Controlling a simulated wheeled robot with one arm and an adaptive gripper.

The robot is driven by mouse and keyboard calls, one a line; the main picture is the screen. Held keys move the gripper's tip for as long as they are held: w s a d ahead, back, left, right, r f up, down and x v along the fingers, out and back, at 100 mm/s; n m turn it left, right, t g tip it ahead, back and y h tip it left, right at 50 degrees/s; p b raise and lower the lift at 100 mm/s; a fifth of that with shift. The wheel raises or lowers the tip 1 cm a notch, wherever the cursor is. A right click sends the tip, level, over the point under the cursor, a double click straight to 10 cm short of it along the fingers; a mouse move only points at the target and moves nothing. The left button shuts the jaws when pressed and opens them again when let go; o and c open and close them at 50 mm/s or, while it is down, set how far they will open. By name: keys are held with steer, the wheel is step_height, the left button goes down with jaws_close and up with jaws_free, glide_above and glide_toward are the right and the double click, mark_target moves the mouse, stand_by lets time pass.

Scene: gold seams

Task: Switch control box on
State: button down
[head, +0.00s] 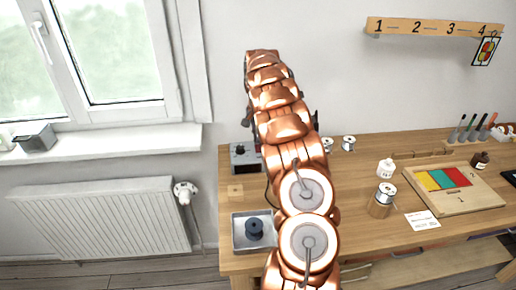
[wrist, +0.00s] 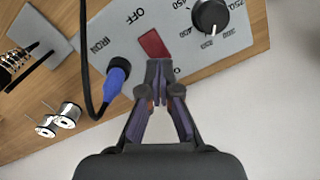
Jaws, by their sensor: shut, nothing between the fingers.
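The control box (wrist: 199,52) is a grey panel in the wrist view. It carries a red rocker switch (wrist: 153,44), a black dial (wrist: 210,15) and a blue plug (wrist: 117,78) beside the word IRON. The word OFF stands by the upper end of the switch; lettering by its lower end is mostly hidden behind my fingers. My gripper (wrist: 160,68) is shut and empty, its tips right at the lower end of the switch. I cannot tell whether they touch it. In the head view the control box (head: 240,154) stands at the table's back left, partly hidden by my arm, which also hides the gripper.
A black cable (wrist: 84,50) runs from the plug. Solder spools (wrist: 68,115) and an iron stand (wrist: 38,45) are nearby. A metal tray (head: 238,236) with a dark spool sits at the table's front left. A wooden board with coloured panels (head: 484,199) lies at right.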

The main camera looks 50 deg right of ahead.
mark_target(258, 146)
steer(key=shift+f+b, duration=0.5)
steer(key=shift+f, duration=0.75)
stand_by(0.9)
steer(key=shift+r, duration=0.1)
steer(key=shift+r+p, duration=0.8)
steer(key=shift+r, duration=2.65)
